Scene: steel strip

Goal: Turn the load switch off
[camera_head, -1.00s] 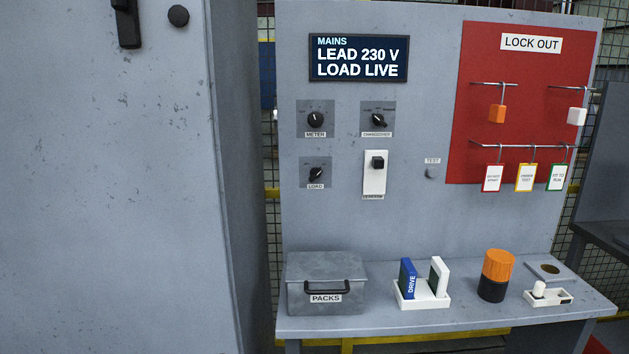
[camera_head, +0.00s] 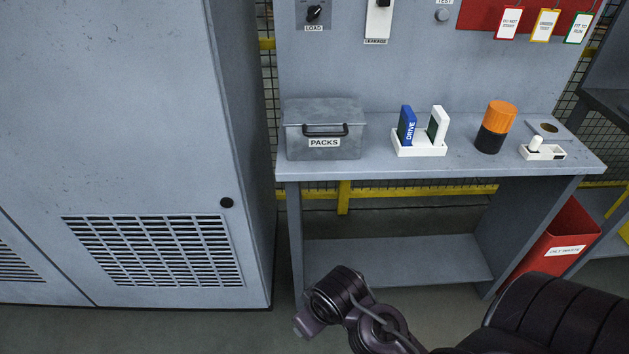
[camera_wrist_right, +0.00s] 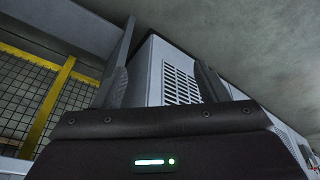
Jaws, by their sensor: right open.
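The load switch (camera_head: 314,13) is a black rotary knob on a dark grey plate labelled LOAD, at the top edge of the head view. Its knob is tilted, pointing up and right. The display above it is out of view now. My right gripper (camera_wrist_right: 160,75) shows in the right wrist view with its two fingers apart and nothing between them. It is away from the switch; the cabinet's vent shows beyond its fingers. Part of my right arm shows low in the head view. My left gripper is in neither current view.
On the bench (camera_head: 440,172) stand a grey PACKS box (camera_head: 324,130), a white holder (camera_head: 418,149) with blue and white packs, an orange-and-black cylinder (camera_head: 495,127) and a small white tray (camera_head: 542,151). A red bin (camera_head: 560,240) stands below right. A grey cabinet (camera_head: 110,130) fills the left.

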